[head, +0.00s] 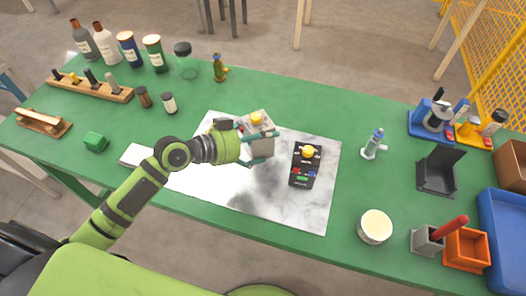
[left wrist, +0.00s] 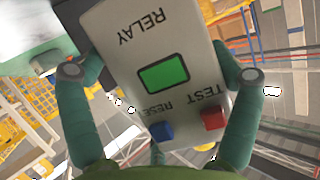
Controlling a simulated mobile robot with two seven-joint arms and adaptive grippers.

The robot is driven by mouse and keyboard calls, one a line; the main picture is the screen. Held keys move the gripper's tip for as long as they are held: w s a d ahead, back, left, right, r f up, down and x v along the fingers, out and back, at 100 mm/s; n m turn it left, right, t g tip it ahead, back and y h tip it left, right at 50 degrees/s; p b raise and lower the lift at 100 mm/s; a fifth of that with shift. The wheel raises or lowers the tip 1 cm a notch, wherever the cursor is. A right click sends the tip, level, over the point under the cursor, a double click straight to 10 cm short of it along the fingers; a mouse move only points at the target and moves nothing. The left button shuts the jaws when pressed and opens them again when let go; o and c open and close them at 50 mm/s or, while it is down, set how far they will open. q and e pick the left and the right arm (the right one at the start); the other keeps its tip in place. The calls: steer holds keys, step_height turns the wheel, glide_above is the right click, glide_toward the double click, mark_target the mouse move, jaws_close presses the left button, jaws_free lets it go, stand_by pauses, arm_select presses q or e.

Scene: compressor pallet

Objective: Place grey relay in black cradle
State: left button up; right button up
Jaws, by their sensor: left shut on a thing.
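The grey relay (left wrist: 155,50) fills the middle of the left wrist view. Its face carries the word RELAY, a green window, a red TEST button and a blue button. My left gripper (head: 262,148) is shut on it, with a teal finger on either side. In the head view the grey relay (head: 263,146) shows as a pale block between the fingers, over the marbled mat. The black cradle (head: 437,176), with a raised back, stands on the right part of the green table, well apart from the gripper. It looks empty. My right gripper is not in view.
A black device (head: 305,165) with a yellow knob lies on the mat (head: 317,212), right of the gripper. A white-blue bottle (head: 374,145) and round tub (head: 375,227) stand between mat and cradle.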

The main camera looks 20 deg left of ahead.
mark_target(260, 153)
arm_select(q)
steer(key=shift+f, duration=2.5)
steer(key=shift+f, duration=0.1)
steer(key=shift+f+b, duration=0.15)
steer(key=shift+b, duration=0.25)
steer(key=o, duration=1.2)
